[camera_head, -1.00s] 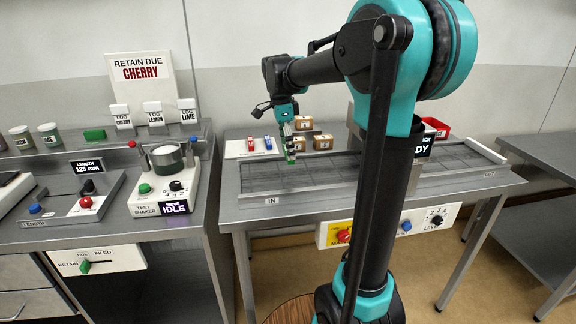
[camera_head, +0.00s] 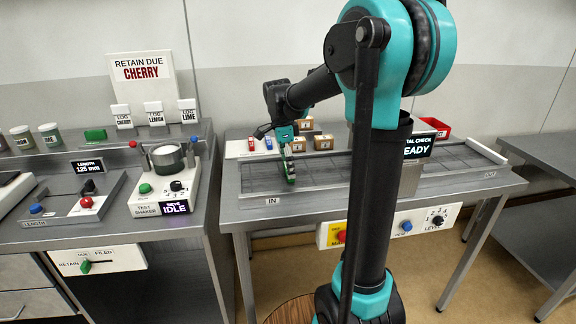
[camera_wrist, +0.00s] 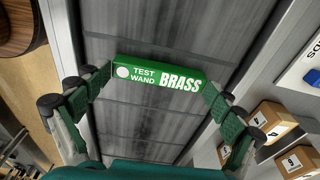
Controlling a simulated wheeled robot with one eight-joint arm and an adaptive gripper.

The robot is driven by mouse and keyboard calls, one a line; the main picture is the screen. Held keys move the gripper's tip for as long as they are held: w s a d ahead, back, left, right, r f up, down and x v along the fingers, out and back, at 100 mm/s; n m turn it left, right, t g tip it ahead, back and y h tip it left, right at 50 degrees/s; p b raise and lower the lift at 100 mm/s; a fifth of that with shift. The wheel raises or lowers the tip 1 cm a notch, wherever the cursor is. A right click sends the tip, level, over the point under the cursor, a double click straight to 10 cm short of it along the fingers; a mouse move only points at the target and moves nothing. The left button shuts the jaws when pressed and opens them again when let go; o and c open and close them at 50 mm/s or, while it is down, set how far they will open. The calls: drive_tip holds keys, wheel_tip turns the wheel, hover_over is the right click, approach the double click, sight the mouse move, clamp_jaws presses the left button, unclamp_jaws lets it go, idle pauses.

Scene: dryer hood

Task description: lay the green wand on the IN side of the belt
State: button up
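The green wand (camera_wrist: 160,76), lettered "TEST WAND BRASS", lies crosswise between the fingertips of my gripper (camera_wrist: 158,84) in the wrist view. The fingers press on its two ends. In the head view my gripper (camera_head: 288,166) points down over the left part of the grey belt (camera_head: 325,172), near the IN label (camera_head: 272,201). The wand shows there only as a small green piece at the fingertips. The belt surface (camera_wrist: 135,125) fills the middle of the wrist view behind the wand. I cannot tell whether the wand touches the belt.
Several small brown boxes (camera_head: 323,142) stand behind the belt. A white holder (camera_head: 235,149) with red and blue pieces is at back left. A display box (camera_head: 418,147) reading READY stands over the belt, partly behind my arm. A red bin (camera_head: 436,127) is beyond it.

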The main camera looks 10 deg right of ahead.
drive_tip(key=shift+o, duration=0.2)
drive_tip(key=shift+r, duration=0.15)
wheel_tip(320, 180, up, 12)
drive_tip(key=a, duration=0.1)
drive_tip(key=shift+a, duration=0.2)
drive_tip(key=shift+s, duration=0.1)
idle(0.6)
